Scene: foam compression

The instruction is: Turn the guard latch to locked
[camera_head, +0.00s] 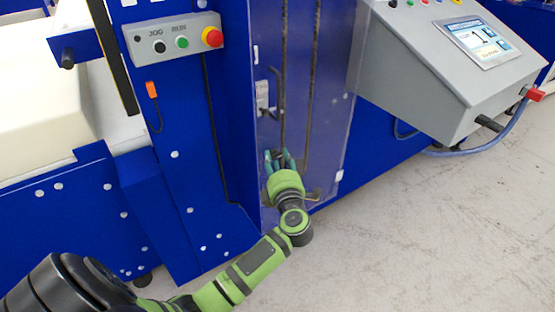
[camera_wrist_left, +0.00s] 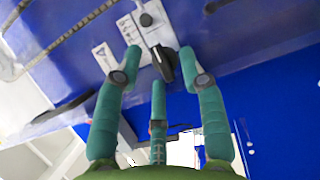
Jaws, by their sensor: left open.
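The guard latch shows in the left wrist view as a black knob (camera_wrist_left: 162,63) on a pale plate (camera_wrist_left: 151,22) fixed to the blue machine. In the head view a small pale latch plate (camera_head: 262,98) sits on the guard beside a dark door handle (camera_head: 277,92). My left gripper (camera_head: 279,156) is open just below that plate in the head view. In the left wrist view its teal fingers (camera_wrist_left: 160,68) are spread, with the black knob between the upper two fingertips in the picture. I cannot tell whether any finger touches it. My right gripper is out of view.
The see-through guard door (camera_head: 325,90) stands behind my gripper. A button panel (camera_head: 175,40) with a red stop button is at upper left. A grey console (camera_head: 430,65) with a screen juts out at right. The floor (camera_head: 430,230) at lower right is clear.

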